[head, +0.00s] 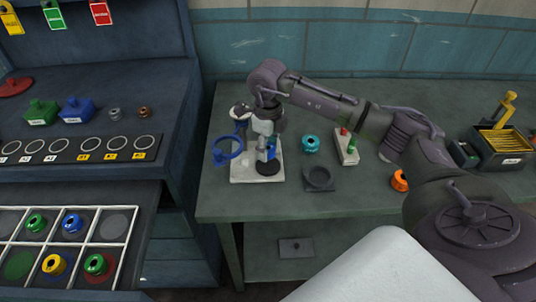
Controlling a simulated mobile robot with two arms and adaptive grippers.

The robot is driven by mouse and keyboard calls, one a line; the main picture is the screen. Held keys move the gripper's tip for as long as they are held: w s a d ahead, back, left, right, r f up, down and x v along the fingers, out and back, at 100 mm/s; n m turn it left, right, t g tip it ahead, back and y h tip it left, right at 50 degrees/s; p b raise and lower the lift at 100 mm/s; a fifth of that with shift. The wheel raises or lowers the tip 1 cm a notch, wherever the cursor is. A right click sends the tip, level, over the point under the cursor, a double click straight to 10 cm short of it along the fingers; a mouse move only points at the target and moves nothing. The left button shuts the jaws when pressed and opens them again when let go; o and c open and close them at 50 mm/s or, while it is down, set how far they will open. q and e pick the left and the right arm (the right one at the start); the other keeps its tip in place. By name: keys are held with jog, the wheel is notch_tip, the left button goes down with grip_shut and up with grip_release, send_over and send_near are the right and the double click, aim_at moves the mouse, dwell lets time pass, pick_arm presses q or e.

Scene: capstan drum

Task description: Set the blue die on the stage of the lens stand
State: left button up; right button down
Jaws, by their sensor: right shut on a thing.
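The lens stand has a white base (246,178), a blue lens ring (228,157) on its left side and a round black stage (268,168) at its right front. My right gripper (269,145) reaches down over the stand from the right. It is shut on a small blue thing that looks like the blue die (271,153), upright just over the stage. The fingers partly hide it, and I cannot tell whether it touches the stage. My left gripper is not in view.
A divided tray (104,231) with coloured spools is at left. The bench front is clear.

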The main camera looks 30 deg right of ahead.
aim_at(268, 164)
notch_tip(268, 164, down, 3)
jog(key=shift+f+p, duration=0.2)
jog(key=shift+p, duration=0.3)
jog(key=shift+f, duration=0.2)
jog(key=shift+f, duration=0.2)
jog(key=c, duration=0.6)
grip_release()
jog(key=shift+r, duration=0.1)
